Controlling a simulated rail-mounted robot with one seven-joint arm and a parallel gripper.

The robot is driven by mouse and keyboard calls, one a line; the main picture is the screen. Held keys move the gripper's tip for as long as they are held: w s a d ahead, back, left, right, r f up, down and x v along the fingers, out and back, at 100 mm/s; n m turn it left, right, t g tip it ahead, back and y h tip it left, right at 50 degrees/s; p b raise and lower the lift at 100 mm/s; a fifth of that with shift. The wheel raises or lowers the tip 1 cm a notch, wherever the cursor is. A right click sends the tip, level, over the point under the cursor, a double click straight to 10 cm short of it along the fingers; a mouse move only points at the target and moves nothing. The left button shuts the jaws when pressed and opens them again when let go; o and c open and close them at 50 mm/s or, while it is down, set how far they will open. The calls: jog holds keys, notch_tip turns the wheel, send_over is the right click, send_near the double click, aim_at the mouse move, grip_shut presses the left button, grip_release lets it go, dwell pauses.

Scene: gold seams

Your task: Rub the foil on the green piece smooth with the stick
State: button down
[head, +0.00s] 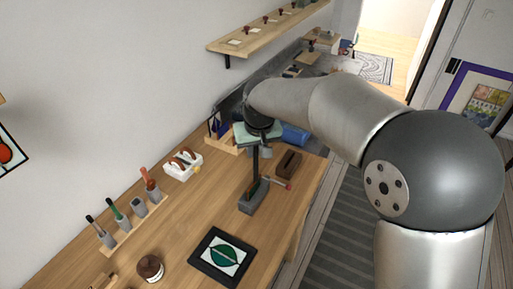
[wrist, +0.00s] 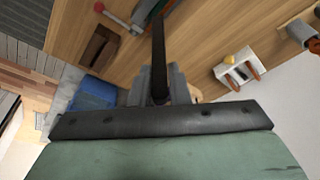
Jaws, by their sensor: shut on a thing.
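My gripper (wrist: 158,88) is shut on a dark, straight stick (wrist: 158,45). In the head view the stick (head: 255,160) hangs down from my gripper over the table, its lower end close to a grey clamp-like block (head: 247,205). A sliver of green, perhaps the green piece (head: 263,187), shows at this block beside the stick. I cannot tell whether the stick touches it, and no foil can be made out. A dark board (head: 204,266) with a green leaf shape (head: 222,256) on white lies flat at the table's front.
A wooden rack (head: 121,238) of handled tools stands on the left, with one holder apparently empty. A white holder (head: 183,165) with brown rolls stands behind it. A brown block (head: 288,165) and a blue object (head: 294,134) are at the back right. The table between rack and clamp is clear.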

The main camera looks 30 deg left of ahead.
jog(key=shift+s, duration=0.5)
jog(key=shift+w, duration=0.25)
jog(key=shift+w, duration=0.5)
jog(key=shift+w+f, duration=0.1)
notch_tip(320, 180, up, 6)
jog(key=p, duration=0.4)
dwell(0.4)
